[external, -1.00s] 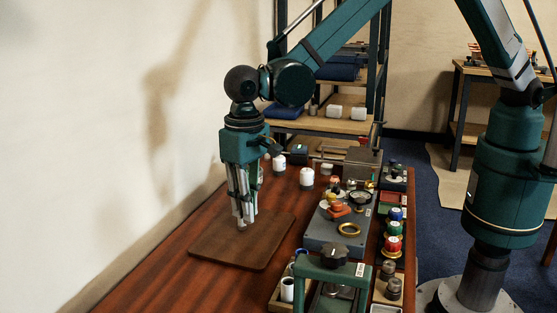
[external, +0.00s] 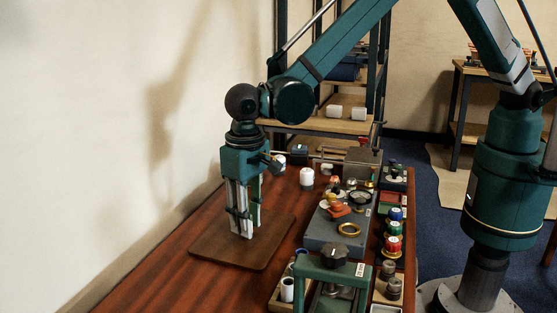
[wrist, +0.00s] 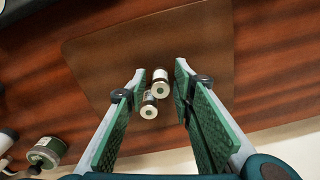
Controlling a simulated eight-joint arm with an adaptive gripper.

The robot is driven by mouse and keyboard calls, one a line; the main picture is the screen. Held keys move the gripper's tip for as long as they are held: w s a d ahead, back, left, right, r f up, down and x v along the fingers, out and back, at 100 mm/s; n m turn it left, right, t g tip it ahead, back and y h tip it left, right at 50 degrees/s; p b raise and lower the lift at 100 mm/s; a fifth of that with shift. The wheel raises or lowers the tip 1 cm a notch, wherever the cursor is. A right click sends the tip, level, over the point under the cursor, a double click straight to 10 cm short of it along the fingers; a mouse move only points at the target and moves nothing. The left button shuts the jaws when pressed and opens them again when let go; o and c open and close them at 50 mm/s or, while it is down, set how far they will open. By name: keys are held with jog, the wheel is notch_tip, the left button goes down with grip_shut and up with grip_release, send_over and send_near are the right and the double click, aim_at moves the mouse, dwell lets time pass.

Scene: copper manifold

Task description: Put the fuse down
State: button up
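The brown board (external: 262,258) lies on the red-brown table near the wall. It also fills the upper middle of the wrist view (wrist: 110,50). My gripper (external: 241,234) points down low over it. In the wrist view my gripper (wrist: 160,72) has its green-padded fingers apart.
A grey panel (external: 330,240) with knobs and a gauge stands right of the board. A green frame with a black knob (external: 335,251) stands in front. White cylinders (external: 307,177) stand behind. The board's front part is clear.

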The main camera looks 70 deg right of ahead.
jog(key=shift+r, duration=0.1)
dwell(0.3)
notch_tip(320, 180, up, 12)
jog(key=p, duration=0.2)
jog(key=shift+p, duration=0.3)
dwell(0.7)
jog(key=shift+d+r, duration=0.1)
jog(key=s+d+r+n+t, duration=0.1)
jog(key=s+d+r, duration=0.2)
jog(key=d+r, duration=0.65)
jog(key=s+d+r+t+y, duration=0.15)
jog(key=d+r, duration=0.45)
jog(key=d, duration=0.6)
jog(key=s+d+r+n+t, duration=0.1)
jog(key=s+d+r, duration=0.2)
jog(key=d+r, duration=0.65)
jog(key=s+d+r+t, duration=0.1)
jog(key=s+d+t, duration=0.1)
jog(key=s+d, duration=1.2)
jog(key=s+d+f+n+t+h, duration=0.1)
jog(key=s+d+f, duration=0.3)
jog(key=s+d, duration=0.7)
jog(key=shift+s+d+t, duration=0.15)
jog(key=shift+d+t, duration=0.2)
jog(key=shift+d, duration=0.15)
